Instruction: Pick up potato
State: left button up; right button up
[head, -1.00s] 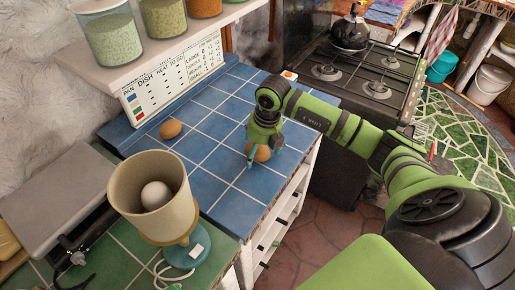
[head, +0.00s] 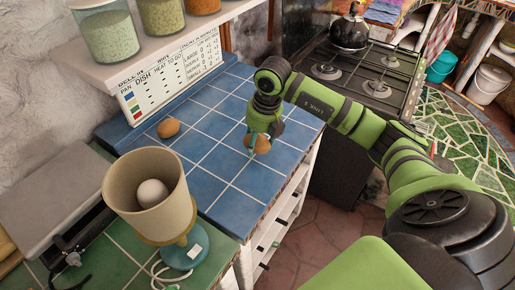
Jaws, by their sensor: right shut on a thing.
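A brown potato (head: 263,145) is between the fingers of my right gripper (head: 257,147), over the right part of the blue tiled counter (head: 215,185). The gripper points down and is shut on this potato, and its fingers hide part of it. I cannot tell for sure how far it is above the tiles. Another brown, rounded thing like a potato (head: 168,128) lies on the counter further left, near the wall, apart from the gripper. My left gripper is not in view.
A beige lamp (head: 150,190) with a round bulb stands on the green tiled surface at front left. Glass jars (head: 107,37) stand on a shelf above the counter. A stove (head: 365,75) with a black kettle (head: 350,30) is behind. The middle of the blue counter is clear.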

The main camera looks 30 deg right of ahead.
jog(key=w+d+r+b, duration=0.3)
jog(key=w+d+r, duration=0.3)
jog(key=w, duration=0.3)
jog(key=shift+w+d+r+b, duration=0.25)
jog(key=shift+w+r+b, duration=0.1)
jog(key=shift+r, duration=0.5)
